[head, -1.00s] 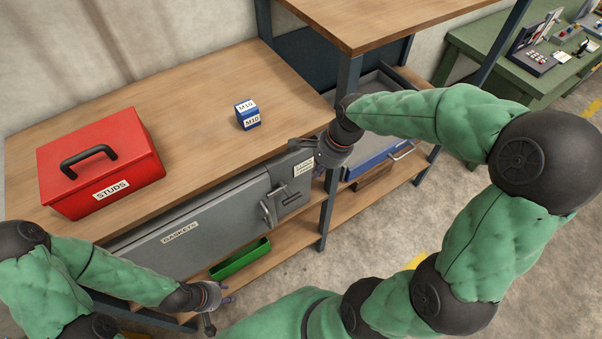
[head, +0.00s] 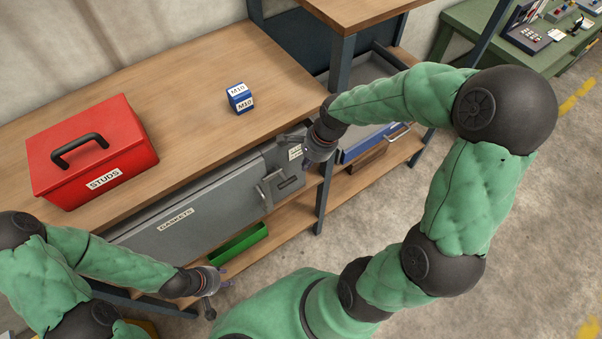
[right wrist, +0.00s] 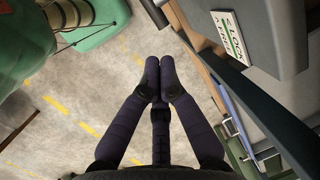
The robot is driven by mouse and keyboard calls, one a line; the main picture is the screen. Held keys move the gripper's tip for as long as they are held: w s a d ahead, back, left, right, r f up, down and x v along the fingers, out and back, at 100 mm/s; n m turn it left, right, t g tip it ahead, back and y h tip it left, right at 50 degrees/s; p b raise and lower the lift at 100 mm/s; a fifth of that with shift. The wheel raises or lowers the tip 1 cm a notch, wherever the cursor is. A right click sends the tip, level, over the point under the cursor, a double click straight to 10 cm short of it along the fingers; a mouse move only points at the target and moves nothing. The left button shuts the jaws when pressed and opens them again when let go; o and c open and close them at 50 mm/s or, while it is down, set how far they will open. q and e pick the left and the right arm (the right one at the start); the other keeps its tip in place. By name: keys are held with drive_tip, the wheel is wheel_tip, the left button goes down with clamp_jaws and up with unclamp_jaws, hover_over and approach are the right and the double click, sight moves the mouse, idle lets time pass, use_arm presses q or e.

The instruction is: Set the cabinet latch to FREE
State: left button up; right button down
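The grey cabinet (head: 190,215) with a GASKETS label sits under the wooden bench top. A grey handle-like latch part (head: 264,194) stands out on the right part of its front. A small white label (head: 295,152) is near the cabinet's right end; it also shows in the right wrist view (right wrist: 230,38), turned and hard to read. My right gripper (head: 308,160) is beside that label, right of the latch part. In the right wrist view its fingertips (right wrist: 160,66) are together with nothing between them. My left gripper (head: 224,277) is low in front of the cabinet, apart from it; its fingers are too small to judge.
A red STUDS box (head: 95,150) and a blue M10 block (head: 240,98) stand on the bench top (head: 180,100). A green tray (head: 238,243) is on the lower shelf. A dark bench post (head: 324,200) stands close to my right gripper. The floor at right is clear.

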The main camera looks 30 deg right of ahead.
drive_tip(key=x, duration=0.6)
drive_tip(key=shift+f, duration=0.35)
drive_tip(key=shift+w+d+f+y, duration=0.15)
drive_tip(key=shift+f+y, duration=0.1)
drive_tip(key=shift+y, duration=0.45)
idle(0.4)
drive_tip(key=shift+f+y, duration=0.15)
drive_tip(key=shift+y, duration=0.25)
wheel_tip(320, 180, down, 7)
drive_tip(key=m+y+b, duration=0.1)
drive_tip(key=y+b, duration=0.6)
drive_tip(key=y, duration=0.6)
drive_tip(key=shift+a+m, duration=0.4)
drive_tip(key=shift+a, duration=0.2)
idle(0.4)
